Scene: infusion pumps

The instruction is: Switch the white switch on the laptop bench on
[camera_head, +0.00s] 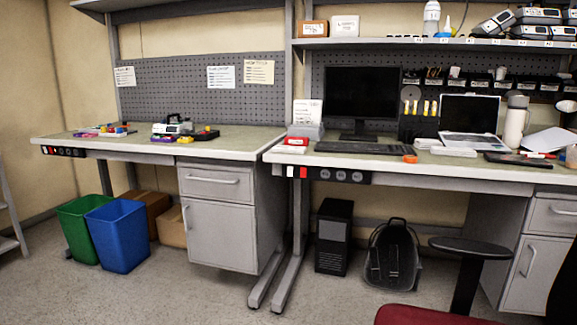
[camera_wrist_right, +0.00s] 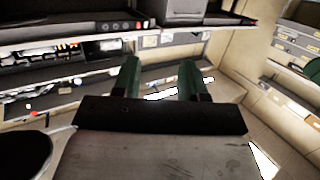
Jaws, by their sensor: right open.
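The laptop bench (camera_head: 430,172) stands at the right in the head view, with an open laptop (camera_head: 470,115) on it. A black power strip (camera_head: 335,175) runs along its front edge. The small white switch (camera_head: 290,171) is at the strip's left end, beside a red one (camera_head: 303,172). It is too small to tell which way it is set. My right gripper (camera_wrist_right: 160,72) shows only in the wrist view. Its two green fingers are apart, with nothing between them. My left gripper is not in view.
A second bench (camera_head: 150,149) at the left has a similar strip (camera_head: 63,151). A dark stool (camera_head: 470,246) and a red seat (camera_head: 425,314) stand before the laptop bench. Green (camera_head: 77,235) and blue (camera_head: 120,240) bins stand at the left. The floor between is clear.

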